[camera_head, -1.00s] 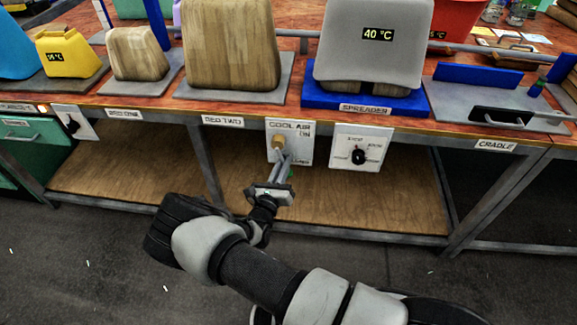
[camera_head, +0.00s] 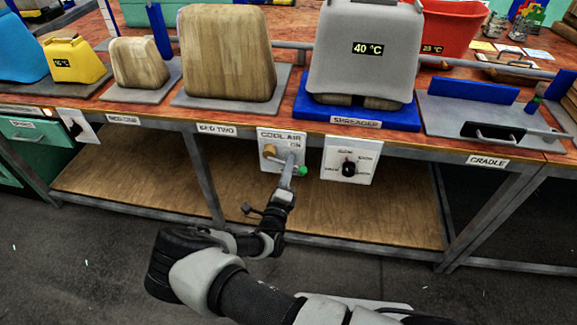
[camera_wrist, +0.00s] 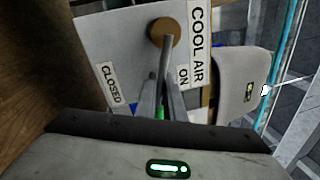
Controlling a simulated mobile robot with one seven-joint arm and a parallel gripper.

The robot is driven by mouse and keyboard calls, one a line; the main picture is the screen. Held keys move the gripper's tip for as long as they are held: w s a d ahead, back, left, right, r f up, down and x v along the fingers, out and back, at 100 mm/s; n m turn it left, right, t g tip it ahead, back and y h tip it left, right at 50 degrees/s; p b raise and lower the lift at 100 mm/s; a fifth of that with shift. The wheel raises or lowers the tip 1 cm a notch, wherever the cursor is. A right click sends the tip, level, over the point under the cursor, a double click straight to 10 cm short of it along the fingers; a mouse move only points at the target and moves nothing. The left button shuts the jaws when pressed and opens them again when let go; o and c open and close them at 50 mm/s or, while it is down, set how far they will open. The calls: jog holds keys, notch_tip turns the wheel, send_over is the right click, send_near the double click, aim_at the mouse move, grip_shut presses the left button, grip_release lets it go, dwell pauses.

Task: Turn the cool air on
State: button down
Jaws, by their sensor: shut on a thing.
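The white cool air panel (camera_head: 268,165) hangs under the table's front edge, with a brass hub (camera_head: 268,151) and a lever with a green end (camera_head: 302,171). The lever slants from the hub toward the lower right, below the "ON" label. My gripper (camera_head: 290,165) is at the panel, shut on the lever. In the wrist view the hub (camera_wrist: 165,33) is at the top and the lever (camera_wrist: 162,68) runs down between my fingers, over the green end. The "CLOSED" label (camera_wrist: 110,84) is left of the lever and "ON" (camera_wrist: 183,75) right of it.
A second panel with a black knob (camera_head: 348,169) is close to the right. Wooden forms are at left. Below is a wooden shelf (camera_head: 130,185) with free space and metal table legs.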

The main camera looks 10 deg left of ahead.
jog(key=shift+d+r+n+y+p, duration=0.1)
jog(key=shift+r+n+y+p, duration=0.3)
jog(key=shift+n, duration=0.7)
jog(key=shift+d+r+n+y+p, duration=0.1)
jog(key=shift+r+n+p, duration=0.45)
jog(key=shift+n, duration=0.55)
jog(key=shift+r, duration=0.15)
jog(key=c, duration=2.1)
grip_release()
jog(key=shift+s, duration=0.15)
jog(key=s+f, duration=0.1)
jog(key=s, duration=0.4)
jog(key=s+f+p, duration=0.1)
jog(key=s, duration=0.5)
jog(key=s+f, duration=0.1)
jog(key=s, duration=0.4)
jog(key=shift+s+a+f, duration=0.2)
jog(key=shift+s+a, duration=0.05)
jog(key=shift+s, duration=0.15)
jog(key=shift+r, duration=0.1)
